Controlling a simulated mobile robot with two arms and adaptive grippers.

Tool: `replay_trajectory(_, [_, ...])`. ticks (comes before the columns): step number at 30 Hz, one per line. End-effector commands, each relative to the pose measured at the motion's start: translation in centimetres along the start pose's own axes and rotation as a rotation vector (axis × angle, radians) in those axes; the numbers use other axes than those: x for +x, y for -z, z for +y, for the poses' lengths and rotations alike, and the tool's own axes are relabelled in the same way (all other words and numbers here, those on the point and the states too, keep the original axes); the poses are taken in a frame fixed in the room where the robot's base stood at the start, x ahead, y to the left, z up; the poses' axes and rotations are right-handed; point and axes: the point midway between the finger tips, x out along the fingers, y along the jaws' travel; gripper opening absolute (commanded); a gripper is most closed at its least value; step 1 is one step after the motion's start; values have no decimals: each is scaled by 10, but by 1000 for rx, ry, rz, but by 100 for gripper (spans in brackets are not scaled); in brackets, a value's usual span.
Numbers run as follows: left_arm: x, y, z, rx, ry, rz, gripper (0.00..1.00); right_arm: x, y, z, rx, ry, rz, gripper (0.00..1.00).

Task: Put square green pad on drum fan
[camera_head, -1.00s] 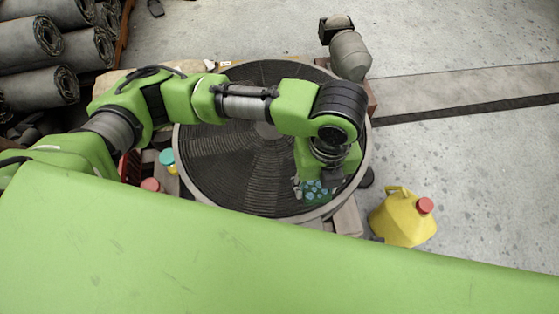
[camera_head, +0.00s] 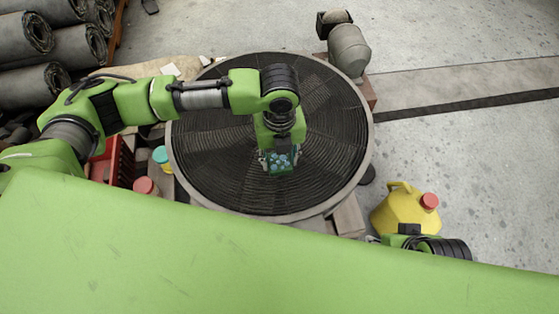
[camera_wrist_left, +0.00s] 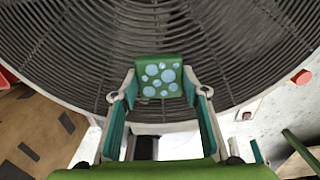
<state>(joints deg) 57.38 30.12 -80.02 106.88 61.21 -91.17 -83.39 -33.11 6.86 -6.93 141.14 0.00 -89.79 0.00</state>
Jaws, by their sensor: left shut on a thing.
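The square green pad (camera_head: 281,163) has light blue dots and is held over the front middle of the drum fan. My left gripper (camera_head: 280,160) is shut on it. In the left wrist view the pad (camera_wrist_left: 160,78) sits between the two fingers (camera_wrist_left: 159,92), its dotted face visible. The drum fan (camera_head: 328,120) is a large round dark grille with a grey rim; its grille (camera_wrist_left: 60,45) fills the upper left wrist view. I cannot tell whether the pad touches the grille. Part of my right arm shows at the lower right; its fingers are mostly hidden or too small to read.
A yellow jug (camera_head: 402,211) with a red cap stands on the floor right of the fan. A grey motor-like object (camera_head: 348,50) is behind it. A red crate (camera_head: 119,160) and small lidded containers (camera_head: 163,158) are at left. Rolled sheets (camera_head: 60,55) lie at the far left.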

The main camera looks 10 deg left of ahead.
Motion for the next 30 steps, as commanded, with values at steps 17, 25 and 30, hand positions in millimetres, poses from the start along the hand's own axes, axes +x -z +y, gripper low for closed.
replay_trajectory(17, [16,0,0,0,1,-1,57,0,-2,0,0,-1,0,40])
replay_trajectory(25, [16,0,0,0,0,-1,58,0,-2,0,0,-1,0,40])
replay_trajectory(30, [10,0,0,0,1,-1,58,-1,-2,0,0,-1,1,40])
